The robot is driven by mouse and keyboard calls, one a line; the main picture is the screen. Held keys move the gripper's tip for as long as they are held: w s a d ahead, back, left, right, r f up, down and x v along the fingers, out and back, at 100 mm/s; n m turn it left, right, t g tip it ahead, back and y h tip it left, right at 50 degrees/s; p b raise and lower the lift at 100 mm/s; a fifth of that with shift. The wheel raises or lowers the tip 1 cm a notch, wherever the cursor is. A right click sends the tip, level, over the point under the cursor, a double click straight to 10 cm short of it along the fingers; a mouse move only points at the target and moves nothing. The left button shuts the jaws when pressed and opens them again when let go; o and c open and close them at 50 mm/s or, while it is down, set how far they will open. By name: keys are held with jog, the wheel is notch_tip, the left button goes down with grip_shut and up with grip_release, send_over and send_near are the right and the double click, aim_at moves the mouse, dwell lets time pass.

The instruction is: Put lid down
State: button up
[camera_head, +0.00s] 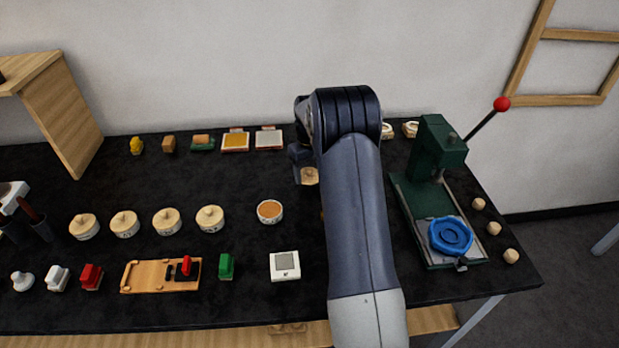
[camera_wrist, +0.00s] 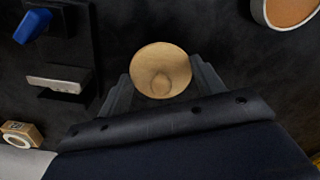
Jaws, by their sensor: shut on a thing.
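A small pale wooden lid (camera_wrist: 161,71) with a round knob sits between the fingers of my gripper (camera_wrist: 160,88) in the wrist view. My gripper is shut on it. In the head view the lid (camera_head: 310,176) shows at the end of my arm, over the back middle of the black table; the fingers are partly hidden by my arm. An open jar (camera_head: 270,211) with orange-brown contents stands in front and to the left of the lid. It also shows, cut off, at the top right of the wrist view (camera_wrist: 290,10), apart from the lid.
Several lidded jars (camera_head: 167,221) stand in a row to the left. A white scale-like device (camera_head: 285,266) and a wooden tray (camera_head: 135,275) lie at the front. A green press (camera_head: 437,155) with a blue ring (camera_head: 451,236) stands right. Flat coloured pads (camera_head: 235,141) lie at the back.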

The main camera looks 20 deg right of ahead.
aim_at(310, 173)
jog(key=shift+f, duration=1.6)
jog(key=shift+f, duration=0.25)
jog(key=o, duration=1)
jog(key=shift+r, duration=0.15)
jog(key=shift+c, duration=0.2)
notch_tip(310, 173, up, 12)
jog(key=shift+r+b, duration=0.15)
jog(key=shift+b, duration=0.3)
